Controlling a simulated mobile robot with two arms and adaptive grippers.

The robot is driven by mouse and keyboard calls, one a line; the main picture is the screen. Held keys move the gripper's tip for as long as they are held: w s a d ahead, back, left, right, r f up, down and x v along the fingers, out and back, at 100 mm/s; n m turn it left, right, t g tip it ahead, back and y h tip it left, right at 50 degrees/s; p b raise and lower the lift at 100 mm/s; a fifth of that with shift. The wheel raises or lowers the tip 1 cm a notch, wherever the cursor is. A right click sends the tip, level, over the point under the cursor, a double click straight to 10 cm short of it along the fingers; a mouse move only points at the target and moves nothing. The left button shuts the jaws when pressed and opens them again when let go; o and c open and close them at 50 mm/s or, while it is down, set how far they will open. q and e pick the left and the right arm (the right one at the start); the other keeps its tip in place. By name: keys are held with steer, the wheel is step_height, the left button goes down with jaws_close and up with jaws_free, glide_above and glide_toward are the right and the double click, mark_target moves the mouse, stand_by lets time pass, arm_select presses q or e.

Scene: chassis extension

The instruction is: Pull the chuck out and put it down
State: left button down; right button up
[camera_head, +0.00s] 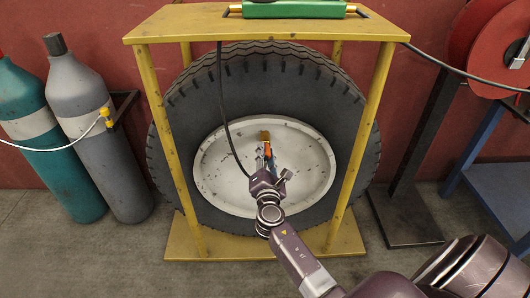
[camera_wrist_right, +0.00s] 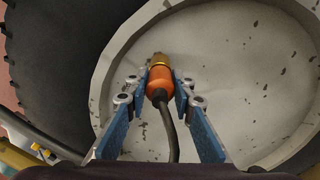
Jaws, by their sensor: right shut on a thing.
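The chuck (camera_wrist_right: 159,80) is an orange and brass fitting with a black hose running from its near end. In the wrist view its brass tip meets the pale wheel rim (camera_wrist_right: 235,75). The blue fingers of my right gripper (camera_wrist_right: 159,88) are shut on the chuck from both sides. In the head view the chuck (camera_head: 266,142) shows as a small orange and brass spot on the wheel, partly hidden by my right gripper (camera_head: 266,158). The valve behind the chuck is hidden. My left gripper is not in view.
A yellow frame (camera_head: 154,100) stands around the large tyre (camera_head: 190,105), with a green device (camera_head: 293,9) on top. Teal (camera_head: 70,150) and grey gas cylinders (camera_head: 100,140) stand at left. A red hose reel (camera_head: 500,60) and a blue table (camera_head: 500,175) are at right.

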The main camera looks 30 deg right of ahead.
steer(key=shift+s+a+f, duration=0.1)
jaws_close()
steer(key=shift+s+a, duration=0.2)
steer(key=shift+s, duration=0.15)
steer(key=shift+s+a, duration=0.25)
steer(key=shift+s, duration=0.2)
steer(key=shift+s+a, duration=0.15)
steer(key=shift+s, duration=0.1)
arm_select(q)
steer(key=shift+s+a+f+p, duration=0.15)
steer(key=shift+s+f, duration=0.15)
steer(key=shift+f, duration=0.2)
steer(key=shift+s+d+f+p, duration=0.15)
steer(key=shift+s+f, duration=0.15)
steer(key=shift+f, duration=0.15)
arm_select(e)
steer(key=shift+v, duration=1.65)
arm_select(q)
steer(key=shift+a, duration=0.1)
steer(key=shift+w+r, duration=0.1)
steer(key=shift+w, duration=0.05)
